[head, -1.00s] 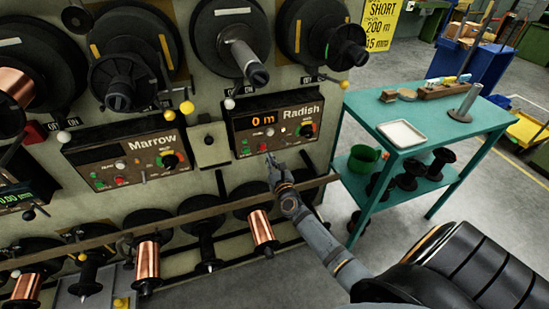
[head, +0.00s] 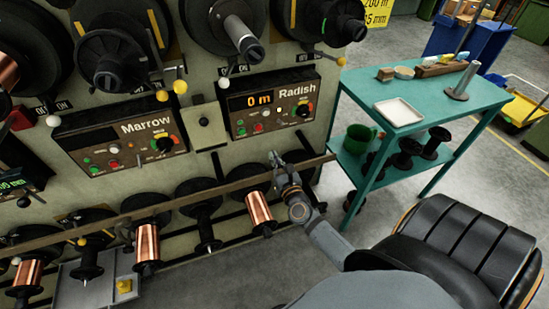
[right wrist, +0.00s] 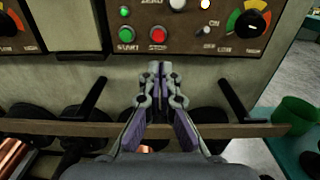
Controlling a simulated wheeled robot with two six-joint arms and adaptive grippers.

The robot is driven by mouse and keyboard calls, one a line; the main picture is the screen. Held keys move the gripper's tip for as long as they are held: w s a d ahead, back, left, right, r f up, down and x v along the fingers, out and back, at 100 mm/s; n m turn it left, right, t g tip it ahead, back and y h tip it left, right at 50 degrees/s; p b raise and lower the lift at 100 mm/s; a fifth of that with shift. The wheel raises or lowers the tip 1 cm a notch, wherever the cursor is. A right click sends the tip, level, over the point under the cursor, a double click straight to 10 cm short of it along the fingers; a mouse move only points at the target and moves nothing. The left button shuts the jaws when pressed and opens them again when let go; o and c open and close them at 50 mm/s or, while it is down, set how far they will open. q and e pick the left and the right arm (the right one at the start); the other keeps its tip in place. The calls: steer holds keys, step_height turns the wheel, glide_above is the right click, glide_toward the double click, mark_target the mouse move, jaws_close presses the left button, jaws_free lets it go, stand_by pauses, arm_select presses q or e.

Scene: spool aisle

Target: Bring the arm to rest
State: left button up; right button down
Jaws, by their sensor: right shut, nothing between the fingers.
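My right gripper (head: 276,158) is shut and empty. In the head view it is in front of the machine, below the Radish control panel (head: 268,107) and near the wooden rail (head: 230,184). In the right wrist view the gripper (right wrist: 160,68) shows with its fingertips together, just below the red stop button (right wrist: 158,34) in the picture and apart from the panel as far as I can tell. The Radish display reads 0 m. My left gripper is not in view.
Copper spools (head: 259,210) sit under the rail. The Marrow panel (head: 122,135) is to the left.

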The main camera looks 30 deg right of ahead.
steer(key=shift+f, duration=0.15)
steer(key=s+a+f+n+g+y+p, duration=0.1)
steer(key=s+f+n+g+y, duration=0.3)
steer(key=f+n, duration=0.75)
steer(key=s+a+f+n+g+h, duration=0.1)
steer(key=s+f+n+g, duration=0.2)
steer(key=s+f+n, duration=0.85)
steer(key=s+a+f+n+g, duration=0.1)
steer(key=s+f+n+g, duration=0.3)
steer(key=s+f+n, duration=0.4)
steer(key=s+a+f+n+g+p, duration=0.1)
steer(key=s+f+n+g, duration=0.4)
steer(key=s, duration=1.3)
step_height(320, 180, down, 8)
steer(key=n, duration=0.3)
steer(key=shift+s, duration=0.25)
steer(key=shift+r, duration=0.1)
